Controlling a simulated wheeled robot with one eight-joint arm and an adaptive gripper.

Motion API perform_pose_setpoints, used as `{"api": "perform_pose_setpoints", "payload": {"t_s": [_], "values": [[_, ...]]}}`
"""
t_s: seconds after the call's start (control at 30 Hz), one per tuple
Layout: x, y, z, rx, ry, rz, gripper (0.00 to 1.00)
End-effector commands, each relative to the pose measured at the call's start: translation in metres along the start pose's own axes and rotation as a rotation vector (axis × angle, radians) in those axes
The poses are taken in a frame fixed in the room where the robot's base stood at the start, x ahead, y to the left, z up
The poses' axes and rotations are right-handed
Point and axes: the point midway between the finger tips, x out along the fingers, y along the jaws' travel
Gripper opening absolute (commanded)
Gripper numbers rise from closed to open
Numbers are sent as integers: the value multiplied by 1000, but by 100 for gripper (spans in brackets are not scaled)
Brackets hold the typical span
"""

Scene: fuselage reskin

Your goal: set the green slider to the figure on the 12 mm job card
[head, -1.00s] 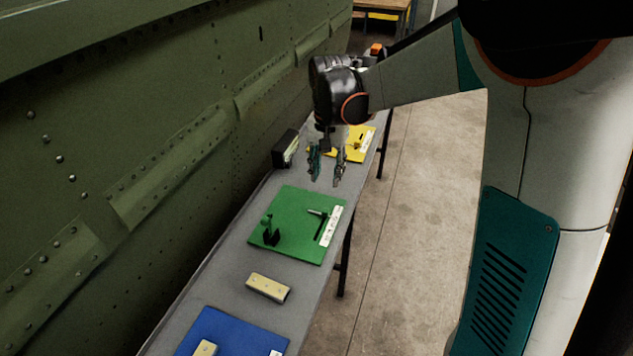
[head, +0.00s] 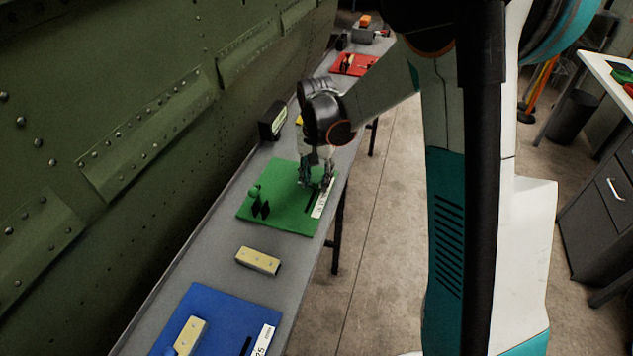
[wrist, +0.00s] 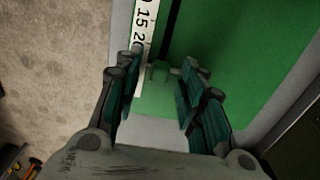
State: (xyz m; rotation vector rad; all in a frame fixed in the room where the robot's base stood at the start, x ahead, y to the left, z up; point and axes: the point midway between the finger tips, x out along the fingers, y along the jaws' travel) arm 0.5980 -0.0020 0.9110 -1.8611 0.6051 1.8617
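The green board (head: 275,215) lies on the bench, with a white number scale (head: 322,200) along its right side. In the wrist view the scale (wrist: 143,35) shows figures that look like 15 and 20, beside a dark slot (wrist: 172,20). A small green block, seemingly the slider (wrist: 159,70), sits at the slot's near end, between my fingertips. My gripper (head: 318,180) is low over the board; its two fingers (wrist: 157,80) stand apart with gaps beside the block. I cannot make out a 12 mm job card or its figure.
A dark box with a pale face (head: 272,122) stands at the bench's wall side. Small dark uprights with a green knob (head: 258,200) stand on the board. A cream block (head: 258,261) and a blue board (head: 205,310) lie nearer. The riveted green wall borders the bench.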

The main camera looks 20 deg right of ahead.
Motion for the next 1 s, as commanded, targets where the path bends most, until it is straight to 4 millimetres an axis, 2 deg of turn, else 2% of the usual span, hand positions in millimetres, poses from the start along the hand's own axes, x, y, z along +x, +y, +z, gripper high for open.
{"api": "perform_pose_setpoints", "payload": {"t_s": [0.37,0.53,0.77,0.9,1.0], "values": [[5,0,0,0,0,0,37],[5,0,0,0,0,0,0],[5,0,3,-1,0,0,0],[5,0,20,-2,0,0,0],[5,0,25,-1,0,0,0]]}}
